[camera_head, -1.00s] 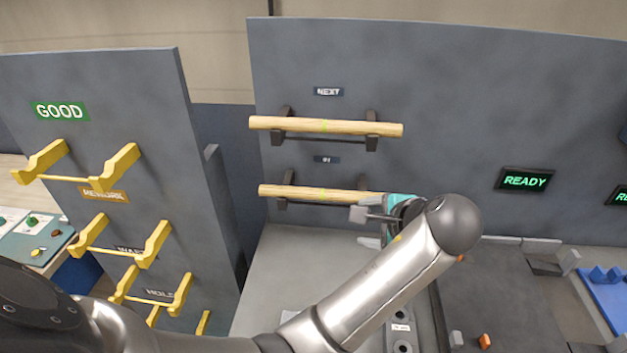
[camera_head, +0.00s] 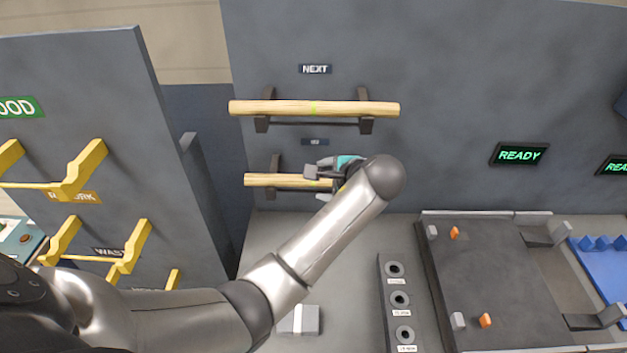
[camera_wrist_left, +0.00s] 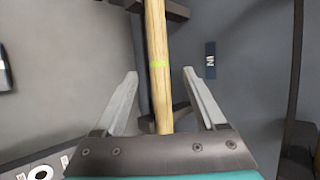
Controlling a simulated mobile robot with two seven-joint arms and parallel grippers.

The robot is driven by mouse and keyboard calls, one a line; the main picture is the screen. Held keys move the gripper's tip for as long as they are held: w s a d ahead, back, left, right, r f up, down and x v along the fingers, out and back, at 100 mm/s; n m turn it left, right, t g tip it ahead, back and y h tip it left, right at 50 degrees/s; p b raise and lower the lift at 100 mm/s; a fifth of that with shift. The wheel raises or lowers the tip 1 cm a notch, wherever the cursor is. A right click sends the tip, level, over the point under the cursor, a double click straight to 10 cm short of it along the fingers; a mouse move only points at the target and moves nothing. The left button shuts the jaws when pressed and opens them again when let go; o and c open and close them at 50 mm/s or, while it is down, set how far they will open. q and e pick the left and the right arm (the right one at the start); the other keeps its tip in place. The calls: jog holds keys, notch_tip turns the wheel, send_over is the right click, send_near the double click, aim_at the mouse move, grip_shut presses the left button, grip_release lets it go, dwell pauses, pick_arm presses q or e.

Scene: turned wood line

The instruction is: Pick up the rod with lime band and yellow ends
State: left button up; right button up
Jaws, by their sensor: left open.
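Two pale wooden rods with a lime band lie level on dark brackets on the grey panel: an upper rod (camera_head: 350,107) under the NEXT label and a lower rod (camera_head: 265,180) below it. I cannot make out yellow ends on either. My left gripper (camera_head: 315,184) is at the middle of the lower rod and hides its right part. In the left wrist view, a rod (camera_wrist_left: 156,40) runs between my two open fingers (camera_wrist_left: 160,82), with its lime band just beyond the fingertips. Neither finger appears to touch it. My right gripper is not in view.
A panel with yellow brackets (camera_head: 88,170) and a GOOD sign stands at the left. Below right are a dark tray (camera_head: 490,275), a block with several holes (camera_head: 388,300) and a blue rack (camera_head: 600,270). Bare grey bench lies under the lower rod.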

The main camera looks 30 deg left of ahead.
aim_at(314, 183)
pick_arm(q)
jog(key=x, duration=0.5)
jog(key=shift+s+a, duration=0.15)
grip_shut()
dwell(0.4)
